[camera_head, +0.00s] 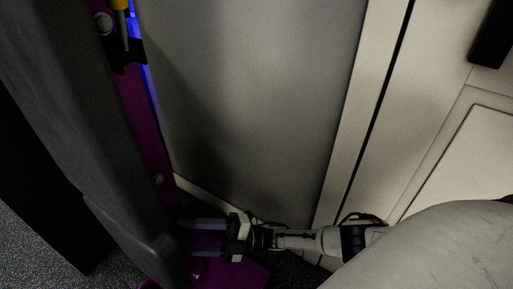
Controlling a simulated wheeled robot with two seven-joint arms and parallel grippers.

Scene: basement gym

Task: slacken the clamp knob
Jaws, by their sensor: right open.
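My right gripper (190,238) is open at the bottom of the head view. Nothing clear shows between the fingers. A small round pale knob-like part (158,180) sits on the purple strip above the fingers, and a larger round one (103,22) is near its top. I cannot tell which, if either, is the clamp knob. The area by the fingertips is very dark. My left gripper is not in view.
A tool with a yellow handle (119,4) sits in a black bracket (128,56) at the upper left. A grey wall panel (250,90) and pale cabinet doors (470,160) with a black handle (494,35) stand behind. Speckled floor (35,245) shows at lower left.

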